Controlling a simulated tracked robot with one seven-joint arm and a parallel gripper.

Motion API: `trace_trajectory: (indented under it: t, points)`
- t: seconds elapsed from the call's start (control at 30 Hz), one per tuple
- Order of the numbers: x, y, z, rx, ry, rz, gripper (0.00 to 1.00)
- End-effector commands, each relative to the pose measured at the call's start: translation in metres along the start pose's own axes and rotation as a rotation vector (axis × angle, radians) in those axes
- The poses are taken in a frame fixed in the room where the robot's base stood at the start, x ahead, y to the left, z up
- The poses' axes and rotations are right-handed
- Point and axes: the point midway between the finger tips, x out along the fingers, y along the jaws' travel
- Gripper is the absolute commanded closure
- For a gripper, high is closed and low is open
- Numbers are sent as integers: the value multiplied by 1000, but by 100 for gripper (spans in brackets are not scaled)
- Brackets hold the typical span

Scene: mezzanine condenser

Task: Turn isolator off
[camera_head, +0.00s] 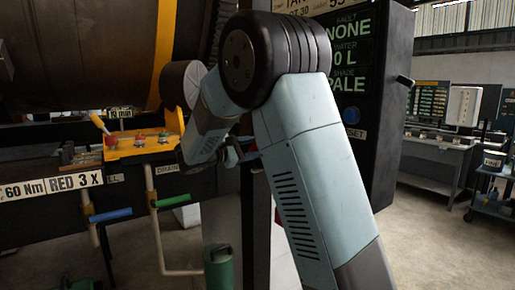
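My arm fills the middle of the view and bends away from me toward the machine. What looks like my wrist and gripper (233,154) shows only as a small pale blue and dark part behind the forearm; its fingers cannot be made out. A small red part (250,156) shows just right of it, partly hidden by my arm. Whether that red part belongs to the isolator, and whether my gripper touches it, I cannot tell. No other thing can be clearly read as the isolator.
A yellow tray (140,145) holds small coloured items at left. A dark display panel (385,120) stands close behind my arm. Workbenches (436,158) stand at right, with open floor before them.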

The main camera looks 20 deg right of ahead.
Motion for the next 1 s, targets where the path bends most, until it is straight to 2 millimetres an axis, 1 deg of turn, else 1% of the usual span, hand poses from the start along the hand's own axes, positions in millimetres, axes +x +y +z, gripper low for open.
trace_trajectory:
  t: [0.03,0.2,0.33,0.57,1.0]
  points:
    - [7,0,0,0,-1,-2,49]
    - [20,0,0,0,0,0,49]
    - [24,0,0,0,1,0,49]
    - [24,0,0,0,0,0,49]
    - [24,0,0,-1,0,-1,90]
